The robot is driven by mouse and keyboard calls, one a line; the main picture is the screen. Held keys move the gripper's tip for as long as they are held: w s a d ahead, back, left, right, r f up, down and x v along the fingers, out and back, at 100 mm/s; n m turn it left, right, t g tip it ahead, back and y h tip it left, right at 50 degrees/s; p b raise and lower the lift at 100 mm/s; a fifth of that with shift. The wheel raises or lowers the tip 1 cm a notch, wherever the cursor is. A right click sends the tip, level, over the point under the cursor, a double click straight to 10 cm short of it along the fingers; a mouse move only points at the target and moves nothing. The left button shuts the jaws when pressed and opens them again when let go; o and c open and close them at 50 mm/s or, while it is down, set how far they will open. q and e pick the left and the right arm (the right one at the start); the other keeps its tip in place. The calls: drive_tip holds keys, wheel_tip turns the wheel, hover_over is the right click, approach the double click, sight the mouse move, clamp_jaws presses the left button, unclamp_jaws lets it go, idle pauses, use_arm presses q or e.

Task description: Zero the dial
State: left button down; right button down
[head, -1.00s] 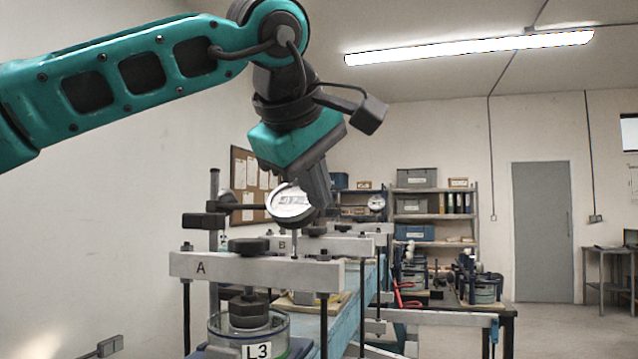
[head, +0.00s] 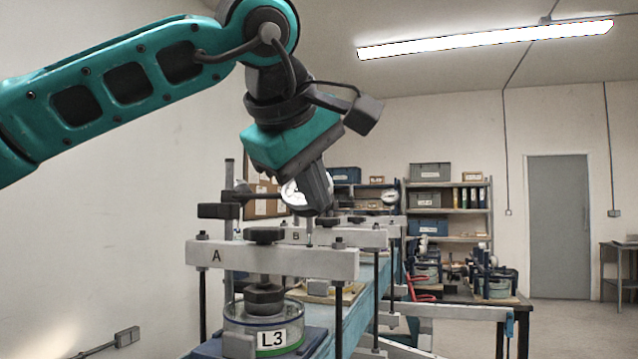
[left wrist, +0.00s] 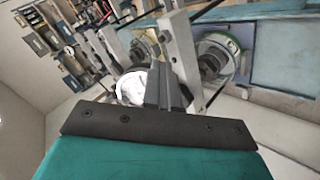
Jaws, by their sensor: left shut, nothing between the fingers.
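The dial (head: 293,192) is a round white-faced gauge held above the beam marked A (head: 270,258). In the head view my left gripper (head: 322,212) is in front of its right side and hides part of the face. The fingers are shut with nothing between them. I cannot tell whether they touch the dial's rim. In the left wrist view the dial (left wrist: 130,88) shows just left of the shut fingers (left wrist: 165,72), its face washed out by glare, so the needle cannot be read. My right gripper is not in view.
Under beam A stands a round cell labelled L3 (head: 270,338) on a blue base. A post (head: 229,180) with a clamp rises behind the beam. A second beam marked B (head: 345,235) and another dial (head: 389,197) stand further back. Open floor lies at the right.

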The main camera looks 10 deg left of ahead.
use_arm(q)
drive_tip(key=shift+w+a+f, duration=0.1)
drive_tip(key=shift+a+f, duration=0.15)
drive_tip(key=shift+f, duration=0.4)
drive_tip(key=p+v, duration=0.2)
drive_tip(key=v, duration=0.4)
drive_tip(key=shift+d, duration=0.2)
idle(0.4)
